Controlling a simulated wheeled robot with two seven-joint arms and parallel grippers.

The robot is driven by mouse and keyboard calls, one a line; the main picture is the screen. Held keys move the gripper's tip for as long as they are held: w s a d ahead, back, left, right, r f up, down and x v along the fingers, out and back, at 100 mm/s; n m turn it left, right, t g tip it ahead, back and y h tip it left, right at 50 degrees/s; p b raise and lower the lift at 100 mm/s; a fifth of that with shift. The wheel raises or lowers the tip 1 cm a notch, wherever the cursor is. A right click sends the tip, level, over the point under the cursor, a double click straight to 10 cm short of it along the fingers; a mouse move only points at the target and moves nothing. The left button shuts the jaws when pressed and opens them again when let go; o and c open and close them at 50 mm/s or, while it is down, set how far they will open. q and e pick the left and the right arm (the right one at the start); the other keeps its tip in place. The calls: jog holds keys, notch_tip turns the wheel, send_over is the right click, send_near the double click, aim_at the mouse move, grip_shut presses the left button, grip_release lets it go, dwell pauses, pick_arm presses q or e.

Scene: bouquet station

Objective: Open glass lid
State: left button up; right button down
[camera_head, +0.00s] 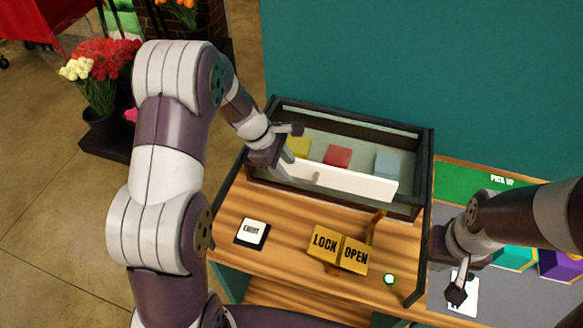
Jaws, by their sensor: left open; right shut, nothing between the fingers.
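A dark-framed display case (425,165) stands on the wooden counter, with a see-through top area. Through it show a yellow block (299,146), a red block (338,156) and a light blue block (389,164). A white panel (355,182) runs along its front inside. I cannot tell exactly where the glass lid's edge lies or whether it is raised. My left gripper (293,146) is open at the case's left part, over or against the frame; its contact is unclear. My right gripper (457,292) is shut and empty, right of the counter.
Yellow LOCK (324,244) and OPEN (355,256) plates with an upright lever (376,226) sit in front of the case. A white labelled card (252,232) lies left, a glowing green button (389,279) right.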

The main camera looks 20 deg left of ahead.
aim_at(295, 178)
pick_arm(q)
jog(key=x, duration=0.3)
jog(key=shift+w+d+f, duration=0.1)
jog(key=shift+w+d, duration=0.1)
jog(key=shift+w, duration=0.1)
jog(key=shift+s+f, duration=0.1)
jog(key=shift+f, duration=0.2)
jog(key=shift+s+f, duration=0.1)
jog(key=shift+s, duration=0.2)
jog(key=shift+w, duration=0.25)
jog(key=c, duration=0.7)
grip_shut()
jog(key=shift+s, duration=0.1)
